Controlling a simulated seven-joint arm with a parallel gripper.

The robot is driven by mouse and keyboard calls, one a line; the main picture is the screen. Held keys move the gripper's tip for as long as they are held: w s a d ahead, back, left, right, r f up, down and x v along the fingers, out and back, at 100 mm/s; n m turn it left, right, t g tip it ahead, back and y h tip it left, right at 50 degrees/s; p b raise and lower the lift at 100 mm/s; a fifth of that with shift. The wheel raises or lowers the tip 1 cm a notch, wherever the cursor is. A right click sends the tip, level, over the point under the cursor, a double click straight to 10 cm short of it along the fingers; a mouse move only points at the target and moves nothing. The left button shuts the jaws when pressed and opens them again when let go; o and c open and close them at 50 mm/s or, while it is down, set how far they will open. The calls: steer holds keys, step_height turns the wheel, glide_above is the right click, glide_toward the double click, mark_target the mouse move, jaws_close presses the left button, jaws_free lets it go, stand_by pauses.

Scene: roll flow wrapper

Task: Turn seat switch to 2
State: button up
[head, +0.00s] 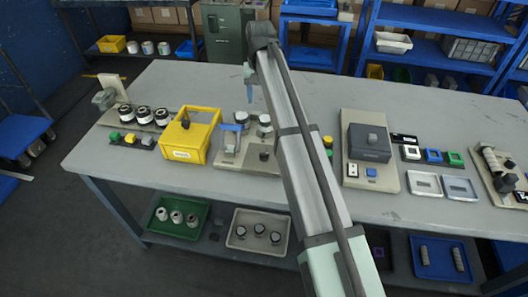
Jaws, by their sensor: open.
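Several stations with dark knobs stand on the grey table (120,178); no label is readable, so I cannot tell which knob is the seat switch. A small dark knob (263,156) sits on the beige middle station (232,163), left of my arm. Another dark knob (372,139) is on the dark grey box (368,155) of the station right of my arm. My gripper (250,97) is small in view, open and pointing down above the back of the middle station, apart from these knobs. My arm hides part of the middle station's right side.
A yellow bin (184,152) stands left of the middle station, beside a station with black-and-white cylinders (144,115). Small trays (424,184) lie at the right. Trays with parts stand on the lower shelf. The table's back left is clear.

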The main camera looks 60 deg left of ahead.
steer(key=s+d, duration=0.2)
steer(key=d, duration=0.2)
steer(key=shift+s+r, duration=0.35)
steer(key=shift+s, duration=0.05)
steer(key=shift+c, duration=1.3)
steer(key=m, duration=1.7)
glide_above(264, 154)
step_height(264, 154, down, 14)
steer(key=shift+a+f, duration=0.1)
jaws_close()
